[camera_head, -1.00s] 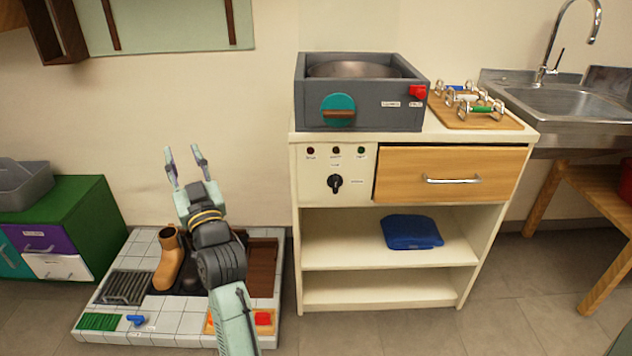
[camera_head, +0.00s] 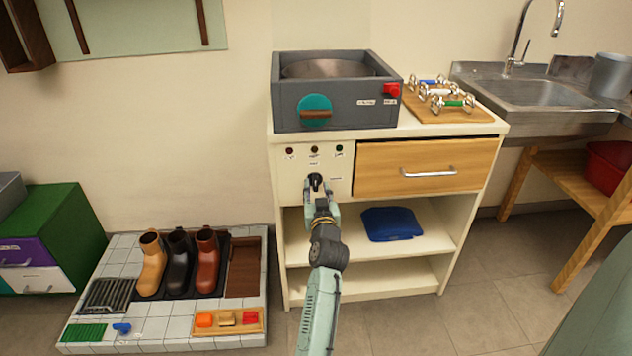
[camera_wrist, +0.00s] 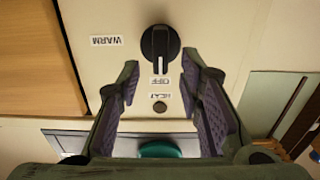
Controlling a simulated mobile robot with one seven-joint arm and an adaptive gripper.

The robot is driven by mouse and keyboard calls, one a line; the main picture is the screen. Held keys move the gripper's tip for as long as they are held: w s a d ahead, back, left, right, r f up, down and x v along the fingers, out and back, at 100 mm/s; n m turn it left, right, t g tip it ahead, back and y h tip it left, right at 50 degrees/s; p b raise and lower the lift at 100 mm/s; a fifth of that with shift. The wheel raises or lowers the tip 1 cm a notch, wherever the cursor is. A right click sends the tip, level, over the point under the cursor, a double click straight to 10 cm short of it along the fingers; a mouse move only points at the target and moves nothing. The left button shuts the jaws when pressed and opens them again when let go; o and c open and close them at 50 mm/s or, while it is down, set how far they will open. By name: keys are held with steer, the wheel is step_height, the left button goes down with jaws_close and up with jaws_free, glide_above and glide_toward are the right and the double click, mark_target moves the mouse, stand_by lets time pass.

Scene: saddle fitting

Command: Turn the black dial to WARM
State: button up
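The black dial (camera_wrist: 160,43) is on the cream panel, and the wrist view shows it upside down. Its white pointer line aims at the OFF label (camera_wrist: 161,80). The WARM label (camera_wrist: 106,41) is to the dial's left there. In the head view the dial (camera_head: 315,182) is partly hidden by my gripper (camera_head: 319,195). My gripper (camera_wrist: 160,75) is open, its two fingers apart and empty, in front of the panel. The fingertips are just short of the dial in the wrist view; I see no contact.
A wooden drawer (camera_head: 428,167) with a metal handle is right of the panel. A grey basin unit (camera_head: 340,112) with a teal knob stands on top. Indicator lamps (camera_head: 314,150) sit above the dial. Boots (camera_head: 178,262) stand on a tiled platform at left.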

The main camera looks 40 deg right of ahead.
mark_target(316, 182)
steer(key=shift+x, duration=1.6)
jaws_close()
